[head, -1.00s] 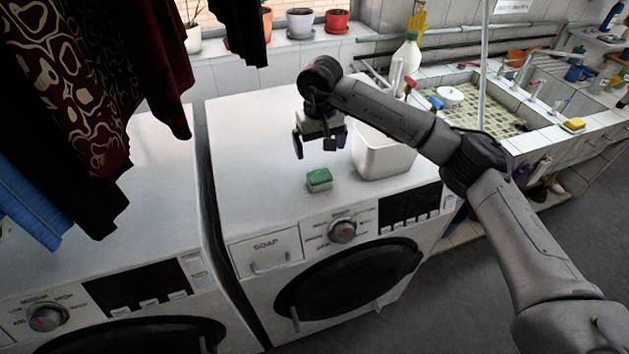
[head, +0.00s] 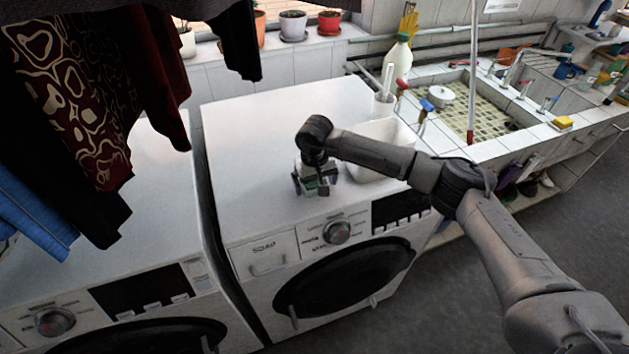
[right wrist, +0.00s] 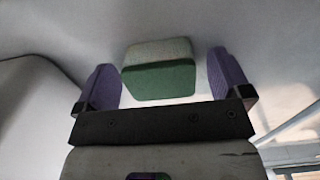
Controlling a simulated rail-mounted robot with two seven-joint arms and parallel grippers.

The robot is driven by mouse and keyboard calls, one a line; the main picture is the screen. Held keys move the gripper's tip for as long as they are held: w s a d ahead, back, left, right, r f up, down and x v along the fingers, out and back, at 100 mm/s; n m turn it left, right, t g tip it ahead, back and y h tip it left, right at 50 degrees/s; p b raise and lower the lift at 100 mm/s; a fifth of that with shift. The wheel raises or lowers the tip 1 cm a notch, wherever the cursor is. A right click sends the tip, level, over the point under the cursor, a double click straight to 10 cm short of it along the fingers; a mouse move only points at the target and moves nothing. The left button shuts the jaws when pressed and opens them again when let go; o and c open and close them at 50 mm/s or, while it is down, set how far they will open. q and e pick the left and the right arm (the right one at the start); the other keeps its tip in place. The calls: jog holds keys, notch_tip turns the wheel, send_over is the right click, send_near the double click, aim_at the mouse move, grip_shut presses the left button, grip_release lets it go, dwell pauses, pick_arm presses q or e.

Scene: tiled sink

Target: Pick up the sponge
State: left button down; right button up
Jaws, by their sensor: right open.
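The green sponge (right wrist: 158,80) lies on top of the right-hand washing machine (head: 250,140). In the head view my right gripper (head: 315,191) is low over the machine top and covers most of the sponge. In the right wrist view the sponge sits between the two purple fingers of my right gripper (right wrist: 164,82), with a gap on each side. The right gripper is open and not closed on the sponge. My left gripper is not in view.
A white bin (head: 398,138) stands close to the right of the gripper on the machine. A yellow sponge (head: 562,122) lies on the sink edge at right. Clothes (head: 85,90) hang at left. The machine top left of the gripper is clear.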

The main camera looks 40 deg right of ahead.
jog(key=shift+f, duration=0.35)
jog(key=c, duration=1)
jog(key=shift+r+b, duration=0.35)
jog(key=shift+r, duration=0.2)
notch_tip(320, 180, up, 2)
jog(key=shift+r+b, duration=0.25)
jog(key=shift+b, duration=0.45)
jog(key=s+d+r+b, duration=0.1)
jog(key=s+r+b, duration=0.2)
jog(key=s+r, duration=0.4)
jog(key=s, duration=0.4)
jog(key=shift+s+d+r, duration=0.2)
jog(key=shift+s+d, duration=0.05)
jog(key=shift+s, duration=0.05)
